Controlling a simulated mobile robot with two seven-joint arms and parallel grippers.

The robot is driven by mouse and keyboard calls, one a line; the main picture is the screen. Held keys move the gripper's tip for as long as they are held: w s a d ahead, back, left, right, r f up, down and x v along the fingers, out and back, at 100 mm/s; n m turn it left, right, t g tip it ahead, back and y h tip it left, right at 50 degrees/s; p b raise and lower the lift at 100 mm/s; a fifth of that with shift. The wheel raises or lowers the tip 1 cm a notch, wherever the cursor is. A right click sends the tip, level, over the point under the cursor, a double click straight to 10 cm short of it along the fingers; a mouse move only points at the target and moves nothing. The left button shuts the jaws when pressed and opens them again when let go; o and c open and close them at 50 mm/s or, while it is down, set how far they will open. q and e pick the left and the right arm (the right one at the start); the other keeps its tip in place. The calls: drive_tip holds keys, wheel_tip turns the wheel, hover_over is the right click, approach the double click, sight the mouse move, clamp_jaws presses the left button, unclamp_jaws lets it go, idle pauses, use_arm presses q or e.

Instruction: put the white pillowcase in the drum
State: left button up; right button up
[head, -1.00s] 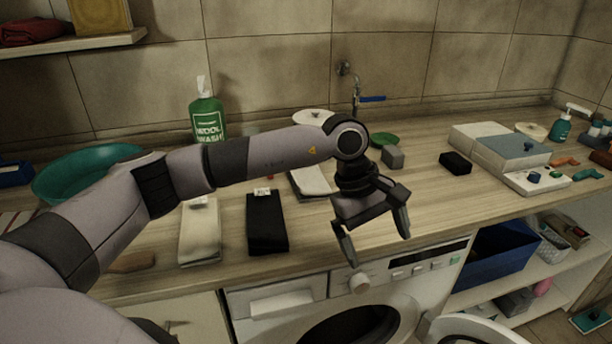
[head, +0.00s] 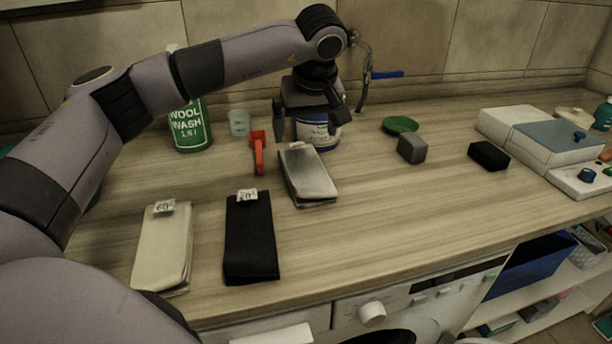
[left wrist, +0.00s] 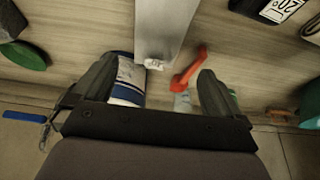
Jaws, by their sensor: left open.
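A folded off-white cloth (head: 163,250) with a "60" tag lies at the counter's left front and looks like the white pillowcase. A folded black cloth (head: 251,240) with a "20" tag lies beside it. A folded pale grey cloth (head: 309,178) with a tag lies further back; it also shows in the left wrist view (left wrist: 165,25). My left gripper (head: 308,115) is open and empty, above the back of the counter near the grey cloth's tagged end. The washing machine (head: 430,292) is below the counter; its drum is almost wholly out of frame. My right gripper is not in view.
A blue-and-white tub (head: 318,138) stands right behind my left gripper, with a red tool (head: 257,152) left of it. A green wool wash bottle (head: 190,128), a tap (head: 364,75), a grey block (head: 412,148) and a black block (head: 489,155) surround. The counter's right front is clear.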

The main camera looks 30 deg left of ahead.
sight(305, 163)
use_arm(q)
drive_tip(key=f, duration=0.1)
drive_tip(key=f+b, duration=0.1)
drive_tip(key=b, duration=0.1)
drive_tip(key=shift+s+d+f, duration=0.25)
drive_tip(key=shift+s+f, duration=0.1)
drive_tip(key=shift+f, duration=0.3)
drive_tip(key=x, duration=0.6)
drive_tip(key=shift+w+d+f, duration=0.1)
drive_tip(key=shift+w+f, duration=0.05)
drive_tip(key=shift+f, duration=0.15)
drive_tip(key=shift+w+f, duration=0.1)
drive_tip(key=shift+f, duration=0.25)
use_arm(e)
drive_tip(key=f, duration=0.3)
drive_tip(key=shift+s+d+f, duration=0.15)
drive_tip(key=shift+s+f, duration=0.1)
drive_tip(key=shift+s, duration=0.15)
use_arm(q)
drive_tip(key=shift+r, duration=0.1)
drive_tip(key=c, duration=1)
